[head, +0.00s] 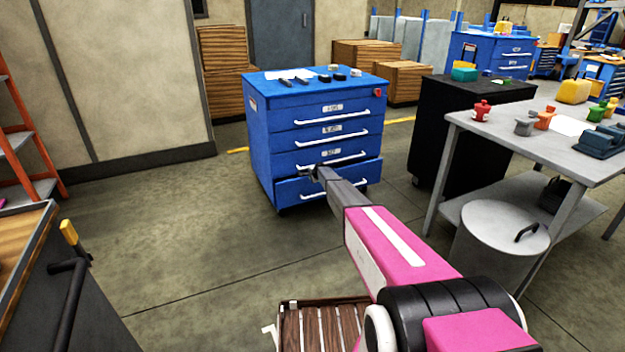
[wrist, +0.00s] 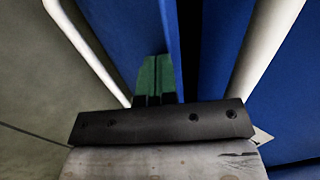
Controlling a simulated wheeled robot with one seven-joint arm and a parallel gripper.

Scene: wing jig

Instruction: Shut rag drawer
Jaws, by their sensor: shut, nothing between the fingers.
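A blue drawer cabinet (head: 262,135) stands on the floor ahead in the head view, with white bar handles. Its bottom drawer (head: 358,178) sticks out a little, with a dark gap above its front; the drawers above look flush. The labels are too small to read, and the bottom drawer's label is not visible, so I cannot tell which is the rag drawer. My gripper (head: 313,173) is at the bottom drawer's upper edge, partly covering it. In the wrist view its green fingertips (wrist: 155,80) are together and empty, close to a blue drawer edge beside a dark gap; contact is unclear.
Dark tools and small items lie on the cabinet top. A black cabinet (head: 430,130) and a grey workbench (head: 480,130) with a round drum (head: 497,250) below stand to the right. A wooden-topped bench (head: 25,245) is at left. Floor between is clear.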

